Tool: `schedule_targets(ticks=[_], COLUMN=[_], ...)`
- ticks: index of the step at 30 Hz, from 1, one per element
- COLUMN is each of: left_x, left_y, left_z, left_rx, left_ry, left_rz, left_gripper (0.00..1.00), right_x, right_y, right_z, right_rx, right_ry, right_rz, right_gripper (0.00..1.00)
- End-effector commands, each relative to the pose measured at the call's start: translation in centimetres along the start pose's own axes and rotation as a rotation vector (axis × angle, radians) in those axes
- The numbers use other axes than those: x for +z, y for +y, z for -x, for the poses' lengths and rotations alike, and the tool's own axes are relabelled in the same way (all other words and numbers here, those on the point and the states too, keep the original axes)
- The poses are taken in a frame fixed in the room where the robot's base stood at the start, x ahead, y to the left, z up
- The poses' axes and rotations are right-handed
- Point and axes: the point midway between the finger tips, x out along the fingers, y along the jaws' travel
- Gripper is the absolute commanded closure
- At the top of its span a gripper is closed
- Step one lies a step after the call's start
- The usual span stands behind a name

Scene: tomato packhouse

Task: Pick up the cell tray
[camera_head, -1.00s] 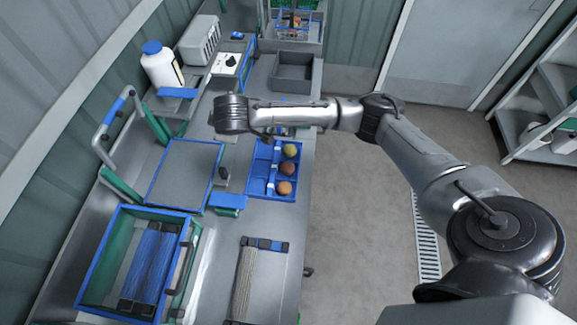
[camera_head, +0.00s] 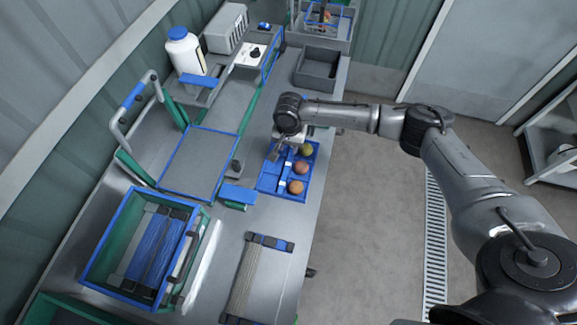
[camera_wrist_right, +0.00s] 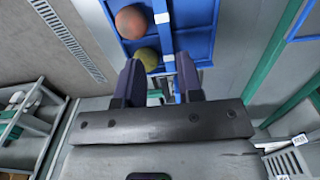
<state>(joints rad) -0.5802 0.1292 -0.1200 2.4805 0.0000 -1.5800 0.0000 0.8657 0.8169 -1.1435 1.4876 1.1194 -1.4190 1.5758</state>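The blue cell tray (camera_head: 271,181) lies on the metal bench in the head view, with three round fruits in its right-hand row. They are a greenish one (camera_head: 307,149), a reddish one (camera_head: 300,168) and an orange one (camera_head: 295,187). The left-hand cells look empty. My right gripper (camera_head: 279,152) is over the far end of the tray. In the right wrist view, its two dark fingers (camera_wrist_right: 160,78) are apart and empty, at the near edge of the tray (camera_wrist_right: 200,32). Whether they touch it, I cannot tell. My left gripper is not in view.
A blue-rimmed crate (camera_head: 105,233) stands at the left front. A flat blue-edged panel (camera_head: 200,163) and a blue pad (camera_head: 238,195) lie left of the tray. A grey bin (camera_head: 315,72) stands beyond it. Open floor lies to the right.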

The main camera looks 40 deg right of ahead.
Motion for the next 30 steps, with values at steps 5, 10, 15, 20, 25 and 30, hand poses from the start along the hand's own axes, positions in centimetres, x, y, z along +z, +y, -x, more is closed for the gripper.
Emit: schedule_targets(ticks=[5,10,15,20,25,30], left_x=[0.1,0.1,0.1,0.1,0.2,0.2], left_y=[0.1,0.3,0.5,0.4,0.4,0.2], left_z=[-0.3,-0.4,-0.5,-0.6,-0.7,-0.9], left_rx=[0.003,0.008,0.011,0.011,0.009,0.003], left_ry=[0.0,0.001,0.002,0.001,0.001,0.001], left_rz=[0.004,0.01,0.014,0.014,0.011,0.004], left_gripper=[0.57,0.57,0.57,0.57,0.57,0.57], right_x=[0.1,0.0,0.0,0.0,-0.2,-0.1], right_y=[0.0,0.0,0.0,-0.1,-0.3,-0.3], right_z=[-3.4,-5.6,-6.5,-7.5,-9.7,-11.5], right_rx=[0.003,0.001,0.0,0.002,0.002,0.002], right_ry=[0.0,0.001,0.001,0.001,0.003,0.001], right_rz=[0.003,0.003,0.004,0.005,0.004,0.005], right_gripper=[0.66,0.66,0.66,0.66,0.66,0.66])
